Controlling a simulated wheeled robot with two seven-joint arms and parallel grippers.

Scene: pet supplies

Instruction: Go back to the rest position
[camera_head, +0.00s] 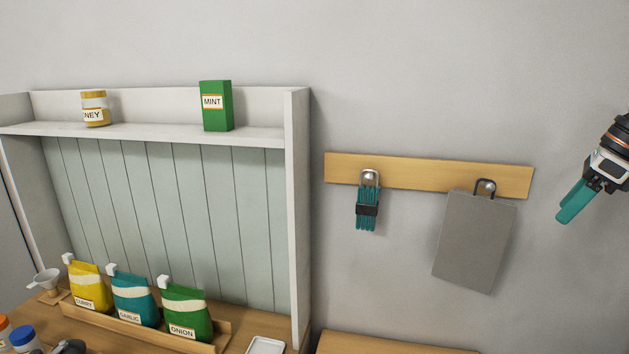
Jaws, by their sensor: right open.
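My right gripper (580,200) is at the right edge of the head view, with teal fingers pointing down and to the left. It is open, and nothing shows between its fingers. It is in front of the grey wall, to the right of the wooden hook rail (430,176) and apart from it. My left gripper is not in view.
A grey board (474,242) and a teal bundle (367,207) hang from the rail. At left, a white shelf (160,131) holds a honey jar (95,108) and a green mint box (217,106). Below stand yellow (88,286), teal (134,300) and green (185,311) bags.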

